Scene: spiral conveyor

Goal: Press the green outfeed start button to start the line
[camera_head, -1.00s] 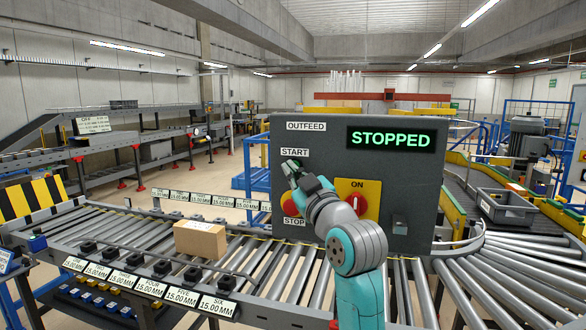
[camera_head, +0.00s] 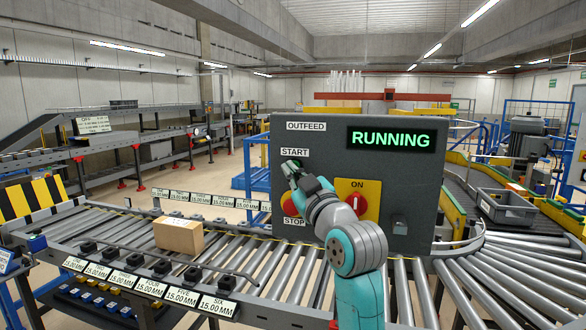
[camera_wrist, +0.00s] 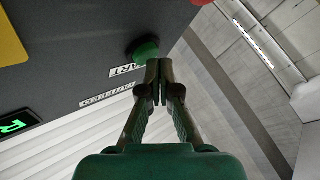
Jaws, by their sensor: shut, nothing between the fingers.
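The grey outfeed control panel (camera_head: 400,180) stands behind the rollers, and its display (camera_head: 390,139) reads RUNNING in green. The green start button (camera_wrist: 146,50) shows in the wrist view, next to the START label (camera_wrist: 126,70). My gripper (camera_wrist: 157,66) is shut and empty, with its fingertips at the button's edge; I cannot tell whether they touch it. In the head view my gripper (camera_head: 291,166) is just below the START label (camera_head: 295,152) and hides the button. The red stop button (camera_head: 290,204) is partly hidden by my arm.
A cardboard box (camera_head: 178,235) sits on the roller conveyor (camera_head: 280,262), left of my arm. A red and yellow ON switch (camera_head: 357,199) is right of my gripper on the panel. A grey tote (camera_head: 506,207) sits on the curved conveyor at the right.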

